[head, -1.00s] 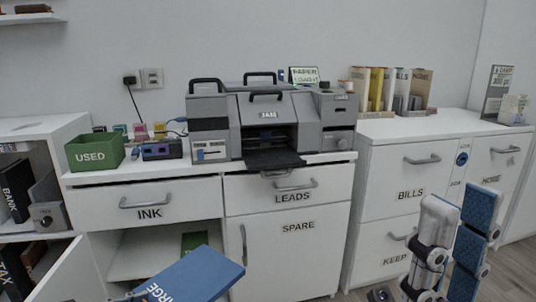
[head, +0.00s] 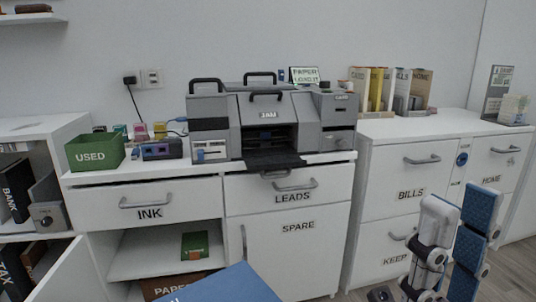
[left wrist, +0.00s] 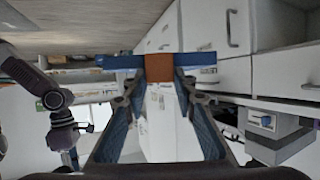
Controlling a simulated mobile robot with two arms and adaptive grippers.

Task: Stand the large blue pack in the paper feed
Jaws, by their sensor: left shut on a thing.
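The large blue pack (head: 228,286) is at the bottom middle of the head view, its lower part cut off by the frame. In the left wrist view the pack (left wrist: 118,62) shows edge-on, with a brown block between the fingertips. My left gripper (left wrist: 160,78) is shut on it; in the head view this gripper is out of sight. The grey printer (head: 268,117) stands on the desk, with a JAM label and a dark tray (head: 273,160) at its front. I cannot tell which part is the paper feed. My right gripper (head: 476,232) is at the lower right, its opening unclear.
A PAPER sign (head: 304,75) stands behind the printer. A green USED bin (head: 95,152) is left of it. Below, an open cabinet holds a green pack (head: 194,245) and a brown PAPER box (head: 172,284). White drawers (head: 410,193) stand at right.

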